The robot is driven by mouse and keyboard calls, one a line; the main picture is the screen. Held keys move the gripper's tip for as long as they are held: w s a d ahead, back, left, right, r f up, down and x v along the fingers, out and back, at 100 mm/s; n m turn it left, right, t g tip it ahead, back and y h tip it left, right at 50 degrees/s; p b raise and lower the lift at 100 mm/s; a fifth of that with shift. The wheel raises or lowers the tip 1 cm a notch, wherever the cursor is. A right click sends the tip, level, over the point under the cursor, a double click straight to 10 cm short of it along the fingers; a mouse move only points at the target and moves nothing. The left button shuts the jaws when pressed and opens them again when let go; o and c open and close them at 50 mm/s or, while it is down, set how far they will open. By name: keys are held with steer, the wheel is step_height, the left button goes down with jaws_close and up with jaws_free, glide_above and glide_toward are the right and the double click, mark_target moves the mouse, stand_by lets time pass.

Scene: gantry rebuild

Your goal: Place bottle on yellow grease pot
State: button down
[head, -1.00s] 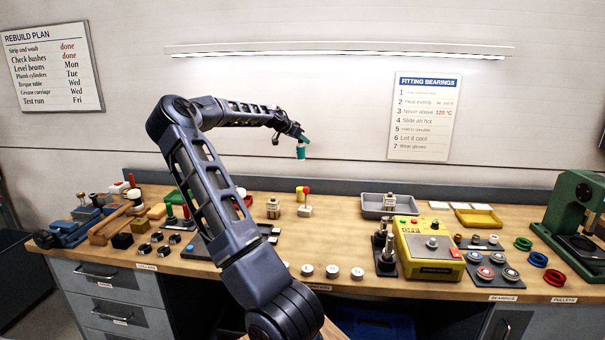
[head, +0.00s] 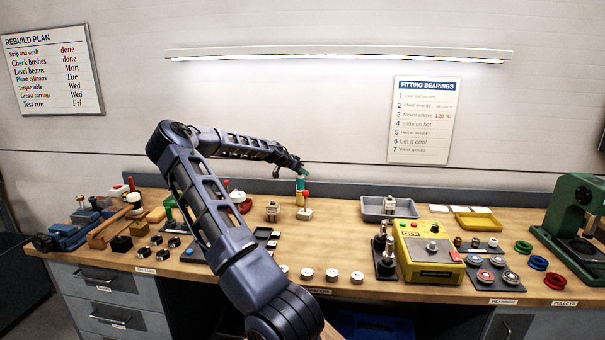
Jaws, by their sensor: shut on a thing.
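My gripper (head: 303,171) is shut on the small teal bottle (head: 300,184), which hangs upright below it near the back of the bench. The yellow grease pot (head: 299,199) is small and stands directly under the bottle in this view. The bottle's lower end appears at or just above the pot's top; I cannot tell whether they touch.
A small pale block with a red knob (head: 306,207) stands close at the pot's right. A metal-topped block (head: 272,211) is to the left. A grey tray (head: 374,210) is to the right, beyond a clear stretch of bench. Several white discs lie in front.

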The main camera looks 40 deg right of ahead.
steer(key=shift+f, duration=0.15)
steer(key=c, duration=1.3)
jaws_free()
